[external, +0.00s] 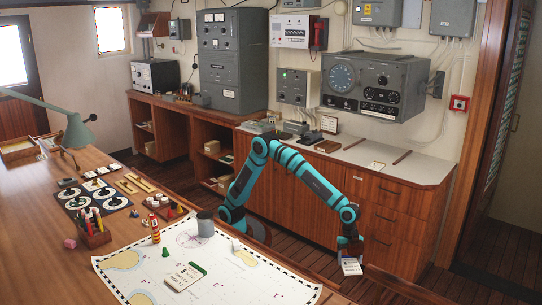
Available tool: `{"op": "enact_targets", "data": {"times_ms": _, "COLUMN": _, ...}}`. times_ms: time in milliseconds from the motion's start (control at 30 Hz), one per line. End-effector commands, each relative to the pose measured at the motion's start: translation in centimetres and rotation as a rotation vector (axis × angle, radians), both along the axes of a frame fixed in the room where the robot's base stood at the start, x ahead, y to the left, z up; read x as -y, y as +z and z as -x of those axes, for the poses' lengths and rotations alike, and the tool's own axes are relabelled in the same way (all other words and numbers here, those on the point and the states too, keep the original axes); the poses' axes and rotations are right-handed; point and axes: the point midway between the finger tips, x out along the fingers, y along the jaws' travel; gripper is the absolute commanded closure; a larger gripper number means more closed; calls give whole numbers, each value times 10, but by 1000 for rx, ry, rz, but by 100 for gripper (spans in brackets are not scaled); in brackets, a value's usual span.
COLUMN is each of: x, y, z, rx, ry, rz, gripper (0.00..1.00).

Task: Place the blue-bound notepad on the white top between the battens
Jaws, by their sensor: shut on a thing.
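My gripper (350,252) hangs low in front of the wooden cabinet, pointing down, shut on a small pale notepad (351,268). The notepad is off any surface; its binding is too small to read clearly, with a darker band near the jaws. The white top (428,170) runs along the wall behind and above my gripper. Two dark red battens, one on the left (354,143) and one on the right (402,157), lie on it apart from each other. A small pale card (376,165) lies between them near the front edge.
A chart table (60,225) fills the left foreground, with a chart (230,265), a green-bound pad (186,277), a grey mug (205,224) and pens. Brown and dark items (327,146) crowd the white top's left end. A grey radio unit (375,85) hangs above it.

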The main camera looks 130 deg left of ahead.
Motion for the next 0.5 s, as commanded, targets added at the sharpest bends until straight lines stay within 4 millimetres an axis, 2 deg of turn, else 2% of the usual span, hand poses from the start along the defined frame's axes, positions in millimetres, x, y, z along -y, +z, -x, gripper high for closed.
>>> {"op": "enact_targets", "data": {"times_ms": 33, "x": -7, "y": -24, "z": 8, "rx": -6, "ry": 44, "rz": -1, "gripper": 47}}
{"op": "enact_targets", "data": {"times_ms": 100, "x": -16, "y": -55, "z": 16, "rx": -6, "ry": 114, "rz": 0, "gripper": 47}}
{"op": "enact_targets", "data": {"times_ms": 300, "x": -36, "y": -135, "z": 46, "rx": -4, "ry": 304, "rz": -1, "gripper": 47}}
{"op": "enact_targets", "data": {"times_ms": 400, "x": -43, "y": -164, "z": 60, "rx": -4, "ry": 381, "rz": -1, "gripper": 47}}
{"op": "enact_targets", "data": {"times_ms": 500, "x": -47, "y": -182, "z": 69, "rx": -1, "ry": 436, "rz": -1, "gripper": 47}}
